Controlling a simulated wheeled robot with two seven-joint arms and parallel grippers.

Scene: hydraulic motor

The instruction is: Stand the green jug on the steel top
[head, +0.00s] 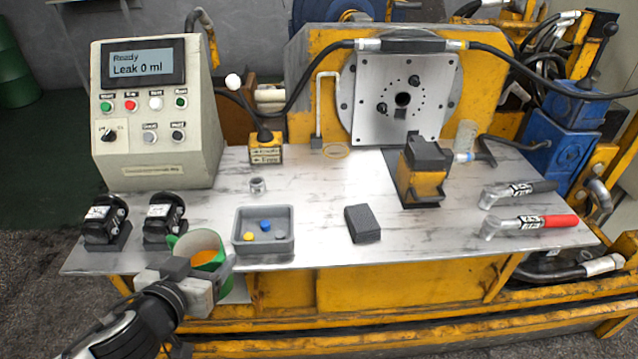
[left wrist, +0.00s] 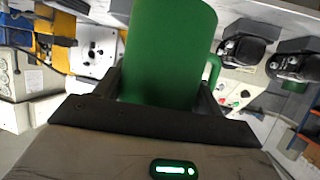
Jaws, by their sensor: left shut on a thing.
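The green jug (head: 207,240) shows in the head view at the front left edge of the steel top (head: 310,190), with something orange inside it. My left gripper (head: 205,278) is shut on the jug from the front. In the left wrist view the jug (left wrist: 168,50) fills the space between the fingers of the left gripper (left wrist: 155,95), with its handle (left wrist: 212,70) to the right. The jug looks upright in the head view and overlaps the front edge. I cannot tell whether its base touches anything. My right gripper is not in view.
Two black units (head: 105,220) (head: 164,217) stand behind and left of the jug. A grey tray (head: 263,247) with small coloured parts is close on its right. A dark block (head: 362,224), a yellow-black fixture (head: 423,170) and two torque wrenches (head: 530,224) lie farther right. Bare steel shows between tray and block.

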